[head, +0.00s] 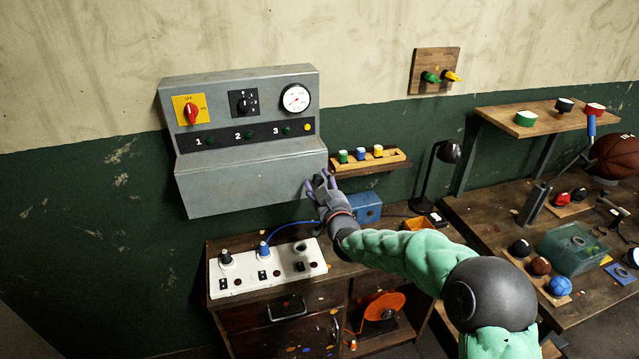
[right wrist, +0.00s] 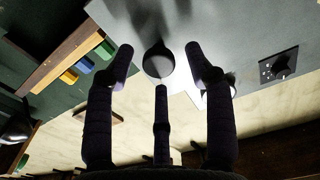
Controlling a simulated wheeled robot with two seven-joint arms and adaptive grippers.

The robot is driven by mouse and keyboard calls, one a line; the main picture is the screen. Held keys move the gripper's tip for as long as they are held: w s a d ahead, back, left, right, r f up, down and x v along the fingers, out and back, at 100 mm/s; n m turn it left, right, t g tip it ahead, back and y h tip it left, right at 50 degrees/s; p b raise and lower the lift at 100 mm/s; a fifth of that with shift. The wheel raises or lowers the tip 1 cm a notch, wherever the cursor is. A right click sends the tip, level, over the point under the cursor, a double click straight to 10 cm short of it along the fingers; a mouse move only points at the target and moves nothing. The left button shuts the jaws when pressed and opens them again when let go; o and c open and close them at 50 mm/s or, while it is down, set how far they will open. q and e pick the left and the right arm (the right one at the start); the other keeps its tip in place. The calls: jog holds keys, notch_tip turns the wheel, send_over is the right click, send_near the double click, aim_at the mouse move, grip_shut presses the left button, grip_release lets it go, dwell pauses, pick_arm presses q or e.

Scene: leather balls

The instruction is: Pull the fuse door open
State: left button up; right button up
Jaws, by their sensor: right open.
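The fuse door (head: 250,178) is the grey sloping lower panel of the wall-mounted control box; it looks closed. My right gripper (head: 321,184) is at the door's lower right corner, with its purple-grey fingers pointing up at it. A round dark knob (right wrist: 158,64) shows in the right wrist view, in front of the grey surface. The fingers of my right gripper (right wrist: 163,75) are spread around the knob, open, with visible gaps on both sides. In the head view the fingers largely hide the knob. My left gripper is not in view.
A small shelf (head: 372,165) with coloured blocks is just right of the box. A white socket panel (head: 268,270) stands on the wooden cabinet (head: 290,305) below, with a blue box (head: 366,207) near my wrist. A crowded workbench (head: 480,225) is at the right.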

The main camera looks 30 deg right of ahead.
jog(key=shift+w+d, duration=0.15)
jog(key=shift+w, duration=0.45)
jog(key=shift+c, duration=0.3)
grip_shut()
